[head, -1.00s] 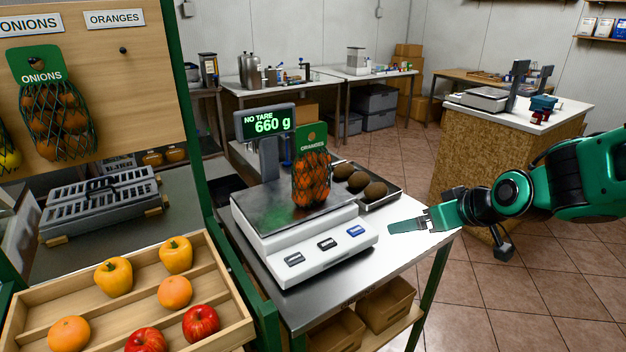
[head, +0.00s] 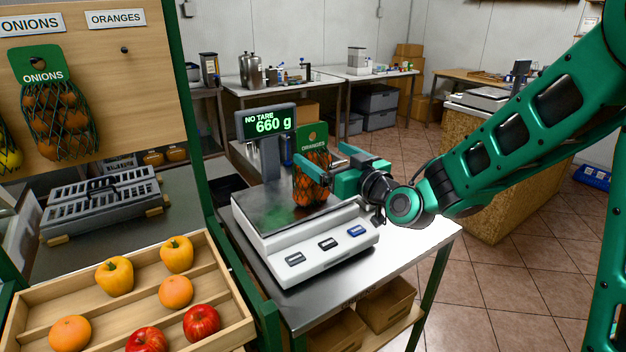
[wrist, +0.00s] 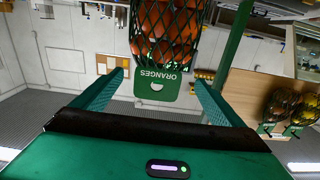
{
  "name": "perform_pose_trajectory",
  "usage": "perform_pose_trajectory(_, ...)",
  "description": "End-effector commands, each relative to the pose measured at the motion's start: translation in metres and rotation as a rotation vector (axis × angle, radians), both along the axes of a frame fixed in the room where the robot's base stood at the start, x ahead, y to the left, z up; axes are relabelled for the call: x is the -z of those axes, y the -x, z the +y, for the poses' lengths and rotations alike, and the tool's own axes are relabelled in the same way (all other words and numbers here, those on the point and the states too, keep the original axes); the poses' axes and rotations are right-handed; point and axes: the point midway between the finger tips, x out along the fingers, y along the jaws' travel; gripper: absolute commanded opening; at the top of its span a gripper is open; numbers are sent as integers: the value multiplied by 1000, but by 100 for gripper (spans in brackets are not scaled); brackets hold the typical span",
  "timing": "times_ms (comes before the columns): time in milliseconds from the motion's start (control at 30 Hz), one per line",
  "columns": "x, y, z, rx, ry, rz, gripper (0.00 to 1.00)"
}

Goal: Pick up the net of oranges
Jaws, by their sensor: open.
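The net of oranges (head: 309,190) stands upright on the steel pan of the scale (head: 290,236), with its green ORANGES header card (head: 311,138) at the top. The scale's display (head: 266,122) reads NO TARE 660 g. My gripper (head: 322,165) is at the right side of the net and partly covers it. In the wrist view, my gripper (wrist: 160,90) is open, with a finger out to each side. The net (wrist: 168,32) and its card (wrist: 156,84) show upside down between and beyond the fingers, apart from both in that picture. Whether a finger touches the net is unclear.
A wooden tray (head: 235,322) with peppers, oranges and red apples is at the lower left. A net of onions (head: 58,122) hangs on the board (head: 140,75). The counter's front right corner (head: 400,262) is clear.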

Motion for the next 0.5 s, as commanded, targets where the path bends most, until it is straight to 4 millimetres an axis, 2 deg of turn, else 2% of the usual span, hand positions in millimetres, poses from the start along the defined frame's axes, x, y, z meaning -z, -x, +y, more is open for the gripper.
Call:
perform_pose_trajectory(267,-1,-17,11,-1,0,0,92)
perform_pose_trajectory(500,-2,-45,28,0,1,-1,92)
